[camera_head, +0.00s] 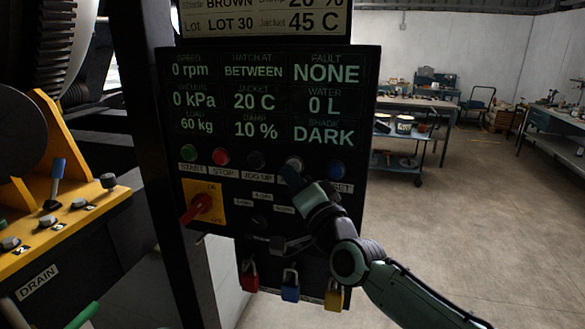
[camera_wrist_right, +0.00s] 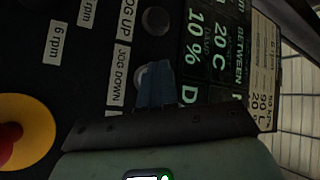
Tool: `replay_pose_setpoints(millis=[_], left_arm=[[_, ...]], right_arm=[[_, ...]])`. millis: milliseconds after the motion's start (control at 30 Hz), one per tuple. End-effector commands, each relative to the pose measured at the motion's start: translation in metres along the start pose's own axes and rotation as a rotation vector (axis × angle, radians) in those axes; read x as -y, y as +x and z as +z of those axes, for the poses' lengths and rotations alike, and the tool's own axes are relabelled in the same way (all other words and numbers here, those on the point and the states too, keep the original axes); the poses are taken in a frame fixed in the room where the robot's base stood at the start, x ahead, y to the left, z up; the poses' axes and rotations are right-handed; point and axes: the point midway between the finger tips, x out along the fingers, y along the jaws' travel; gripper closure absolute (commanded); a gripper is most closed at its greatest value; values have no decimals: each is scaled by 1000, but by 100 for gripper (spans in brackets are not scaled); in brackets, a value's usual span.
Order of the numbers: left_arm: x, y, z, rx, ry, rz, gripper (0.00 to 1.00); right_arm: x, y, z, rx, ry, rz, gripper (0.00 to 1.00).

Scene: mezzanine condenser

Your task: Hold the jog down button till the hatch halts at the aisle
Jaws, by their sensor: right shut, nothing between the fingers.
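The jog down button (camera_wrist_right: 142,78) is a pale round button beside its JOG DOWN label in the right wrist view. In the head view the button (camera_head: 294,162) is mostly behind my fingertips. My right gripper (camera_head: 290,173) is shut and empty, with its tips at the button. The tips also cover part of it in the wrist view (camera_wrist_right: 157,82). I cannot tell whether the button is pressed in. The panel display (camera_head: 265,98) reads hatch at BETWEEN, 0 rpm and fault NONE. The hatch itself cannot be made out. My left gripper is not in view.
The black jog up button (camera_head: 256,160) and blue reset button (camera_head: 336,170) flank the jog down button. A red rotary switch (camera_head: 201,207) and hanging padlocks (camera_head: 290,286) are lower on the panel. A yellow lever console (camera_head: 75,222) stands left. Open floor lies right.

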Motion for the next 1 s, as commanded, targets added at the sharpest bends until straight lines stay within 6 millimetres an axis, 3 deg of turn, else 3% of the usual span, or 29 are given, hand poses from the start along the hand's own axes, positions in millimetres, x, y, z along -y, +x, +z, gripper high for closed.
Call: replay_pose_setpoints(millis=[1000], left_arm=[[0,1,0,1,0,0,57]], right_arm=[[-5,6,-5,-1,0,0,100]])
